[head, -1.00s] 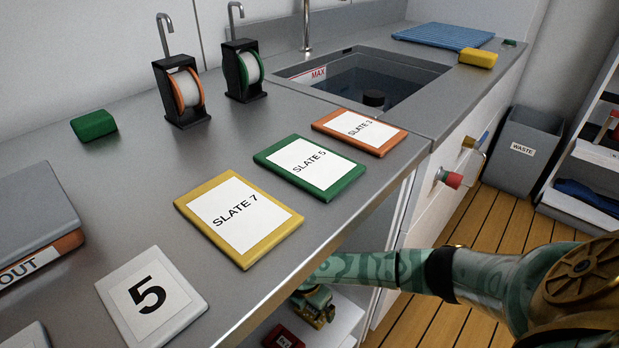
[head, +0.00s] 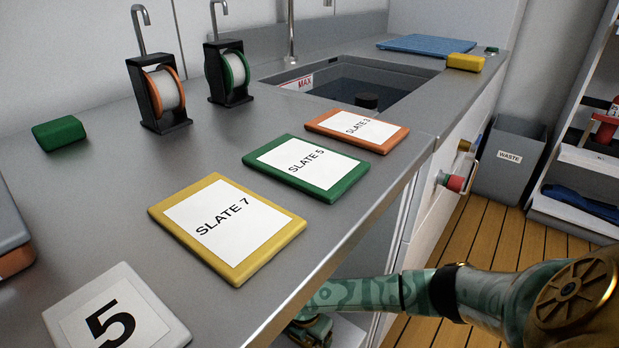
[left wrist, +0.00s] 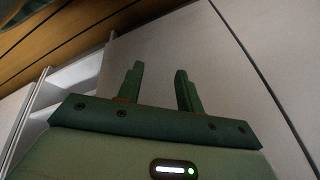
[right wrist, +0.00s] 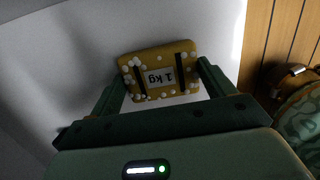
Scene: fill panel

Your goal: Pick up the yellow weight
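The yellow weight (right wrist: 160,72), a block marked "1 kg" with dark bars and pale round spots, lies in front of my right gripper (right wrist: 161,72) in the right wrist view. The fingers are wide apart, one at each side of the weight, close to its edges. I see no clear squeeze on it. In the head view, my right gripper (head: 312,327) is low beside the counter front, and the weight cannot be made out there. My left gripper (left wrist: 160,88) is open and empty in the left wrist view, facing a pale panel.
The counter (head: 130,130) holds yellow (head: 228,228), green (head: 306,167) and orange (head: 357,131) slates, a white "5" plate (head: 115,318) and two spools. Its front edge overhangs my right arm. A sink (head: 350,80) and a waste bin (head: 507,158) stand farther back.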

